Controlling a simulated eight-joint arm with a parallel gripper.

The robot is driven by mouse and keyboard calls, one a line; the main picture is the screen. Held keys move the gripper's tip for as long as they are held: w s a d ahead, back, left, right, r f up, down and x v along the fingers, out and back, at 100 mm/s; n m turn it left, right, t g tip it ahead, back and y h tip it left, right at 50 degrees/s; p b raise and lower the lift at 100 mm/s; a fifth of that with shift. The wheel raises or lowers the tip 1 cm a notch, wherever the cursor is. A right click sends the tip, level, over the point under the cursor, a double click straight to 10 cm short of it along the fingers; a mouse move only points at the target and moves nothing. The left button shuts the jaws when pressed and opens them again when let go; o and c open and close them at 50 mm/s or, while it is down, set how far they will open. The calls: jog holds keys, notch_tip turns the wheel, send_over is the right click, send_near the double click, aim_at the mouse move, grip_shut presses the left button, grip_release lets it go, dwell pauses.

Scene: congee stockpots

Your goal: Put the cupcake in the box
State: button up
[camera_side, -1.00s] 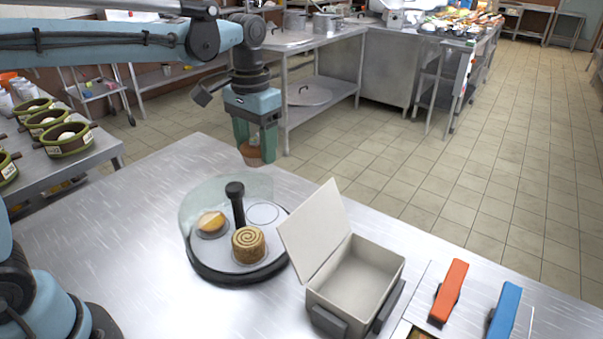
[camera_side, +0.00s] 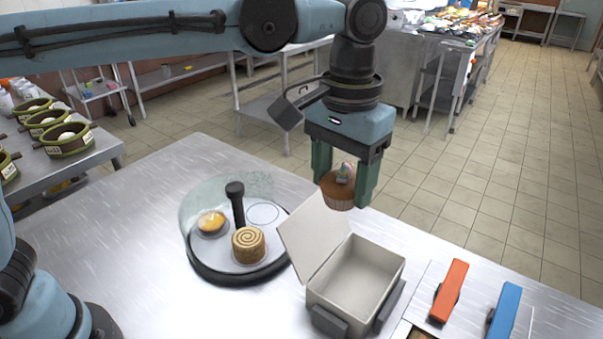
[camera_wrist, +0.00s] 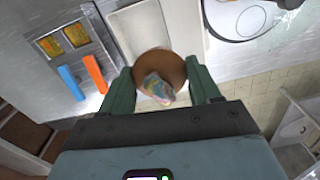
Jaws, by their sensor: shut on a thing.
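My gripper (camera_side: 343,188) has its green fingers shut on a brown cupcake (camera_side: 337,190) with a colourful topping. It holds the cupcake in the air above and behind the box's raised lid. The box (camera_side: 355,281) is pale grey, open and looks empty inside, with its lid (camera_side: 313,236) standing up on the left. In the wrist view, the cupcake (camera_wrist: 158,72) sits between the fingers (camera_wrist: 162,90) and hides part of the box (camera_wrist: 139,28) beyond it.
A round dark stand (camera_side: 236,276) with a clear cover, a spiral roll (camera_side: 249,245) and a tart (camera_side: 211,223) stands left of the box. Orange (camera_side: 449,290) and blue (camera_side: 504,311) handles lie to its right.

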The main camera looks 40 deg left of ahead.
jog(key=s+d, duration=0.3)
jog(key=d, duration=0.1)
notch_tip(320, 180, down, 14)
jog(key=shift+w, duration=0.25)
dwell(0.7)
jog(key=shift+f, duration=0.25)
dwell(0.6)
jog(key=o, duration=1.1)
jog(key=shift+c, duration=1.3)
jog(key=shift+r, duration=0.2)
